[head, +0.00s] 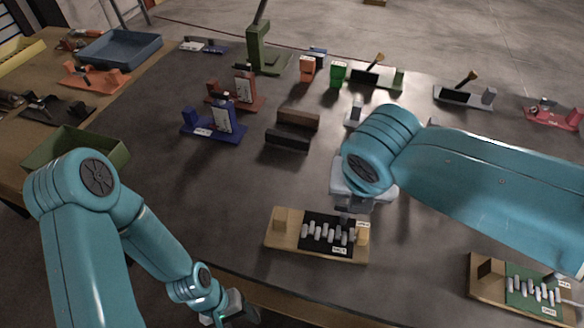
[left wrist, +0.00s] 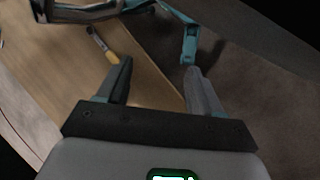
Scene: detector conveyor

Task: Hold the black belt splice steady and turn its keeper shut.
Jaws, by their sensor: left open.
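The black belt splice (head: 312,225) lies on a light wooden base at the front middle of the table, with several grey pegs across it and a small white label. A tan block stands at each end of the base. My right gripper (head: 346,214) reaches down from above at the far-right side of this splice; its fingertips are dark and partly hidden, so I cannot tell whether they touch it or grip the keeper. My left gripper (head: 240,310) is low at the front edge, left of the splice and apart from it. In the left wrist view its fingers (left wrist: 160,85) are open and empty.
A similar green belt splice (head: 535,292) sits at the front right. Dark and brown blocks (head: 292,128), a blue fixture (head: 212,128) and other coloured fixtures stand farther back. A yellow-handled tool (left wrist: 104,44) shows in the left wrist view. The table left of the black splice is clear.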

